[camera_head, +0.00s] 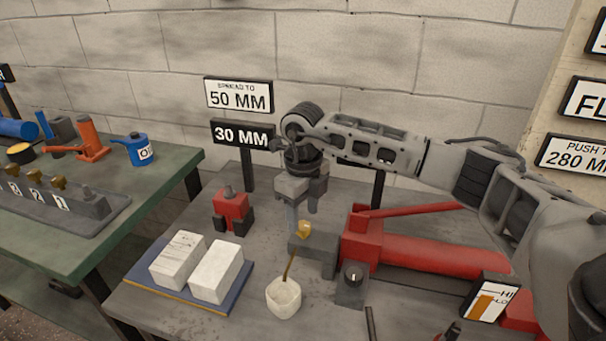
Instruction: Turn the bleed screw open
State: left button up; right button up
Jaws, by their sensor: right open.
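My right gripper (303,208) points down, open and empty, in the middle of the view. Its fingertips are close above a small brass-yellow knob (304,229) at the end of a grey block (316,246). Whether they touch it I cannot tell. A thin brown stem or tube runs from near the knob down into a white cup (284,299). A dark round knob (352,273) with a pale mark sits on a dark block in front of the red hydraulic cylinder (430,257). Neither knob has a readable label, so I cannot tell for certain which is the bleed screw. My left gripper is not in view.
A red handle bar (415,209) runs above the cylinder. A small red spreader-like tool (231,208) stands left of the gripper. Two white blocks lie on a blue tray (233,299). Signs reading 50 MM (238,96) and 30 MM (243,134) stand behind. A green bench (150,195) is at left.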

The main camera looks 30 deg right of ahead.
aim_at(303, 225)
notch_tip(303, 225, up, 14)
jog(key=shift+f+b, duration=0.25)
jog(key=shift+b, duration=0.1)
dwell(0.4)
